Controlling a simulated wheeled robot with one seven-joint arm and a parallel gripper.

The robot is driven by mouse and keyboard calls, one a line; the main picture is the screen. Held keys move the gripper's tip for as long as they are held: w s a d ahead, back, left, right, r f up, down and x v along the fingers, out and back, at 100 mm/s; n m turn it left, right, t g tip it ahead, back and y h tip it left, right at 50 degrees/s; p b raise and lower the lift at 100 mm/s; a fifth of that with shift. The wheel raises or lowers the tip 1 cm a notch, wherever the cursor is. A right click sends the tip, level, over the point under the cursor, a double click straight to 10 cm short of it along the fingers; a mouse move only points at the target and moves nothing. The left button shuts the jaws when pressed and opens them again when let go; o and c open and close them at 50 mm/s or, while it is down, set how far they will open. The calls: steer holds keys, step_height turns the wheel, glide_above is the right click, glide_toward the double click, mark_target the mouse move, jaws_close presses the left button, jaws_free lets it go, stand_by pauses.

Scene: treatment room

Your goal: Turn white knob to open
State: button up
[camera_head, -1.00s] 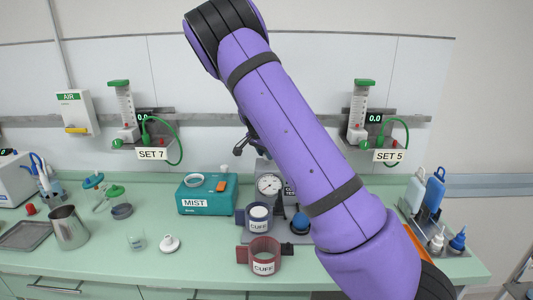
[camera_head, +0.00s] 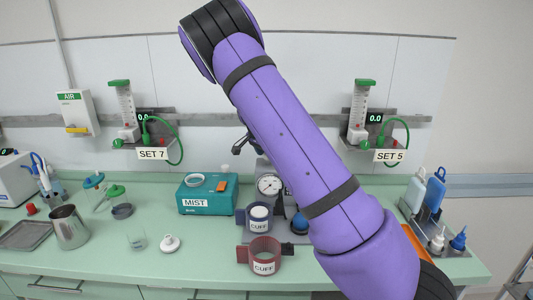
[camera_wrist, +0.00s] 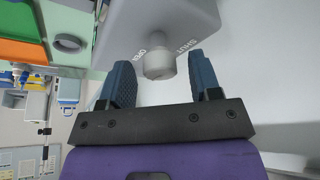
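The white knob (camera_wrist: 159,64) sticks out of a pale grey housing (camera_wrist: 150,25) in the wrist view. Lettering that seems to read OPEN and SHUT is beside it. My gripper (camera_wrist: 157,78) is open, with one blue finger on each side of the knob and a visible gap on both sides. The knob lies between the fingertips and does not look gripped. In the head view only a small dark part of my gripper (camera_head: 240,146) shows left of my purple arm. The knob is hidden there.
A round gauge (camera_head: 269,185) stands behind my arm. The teal MIST box (camera_head: 207,204), a blue cuff (camera_head: 258,229) and a red cuff (camera_head: 264,265) sit on the green counter. Wall flowmeters SET 7 (camera_head: 126,110) and SET 5 (camera_head: 360,110) flank the arm.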

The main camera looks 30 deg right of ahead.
steer(key=shift+r, duration=0.1)
steer(key=v, duration=1)
steer(key=shift+a+r, duration=0.2)
steer(key=shift+r, duration=0.1)
steer(key=s+a+r+n+t+y, duration=0.1)
steer(key=s+a+r+n+y, duration=0.2)
steer(key=s, duration=0.5)
steer(key=s+a+r+n, duration=0.25)
steer(key=s+r, duration=0.25)
steer(key=s, duration=0.3)
steer(key=s+a+r+n+t+y, duration=0.15)
steer(key=s+r+n, duration=0.25)
steer(key=s, duration=0.4)
steer(key=s+a+n+t, duration=0.1)
steer(key=s+a+n, duration=0.2)
steer(key=s, duration=0.5)
steer(key=s+a+n+t, duration=0.1)
steer(key=s+a+n, duration=0.2)
steer(key=s, duration=0.6)
steer(key=shift+a, duration=0.5)
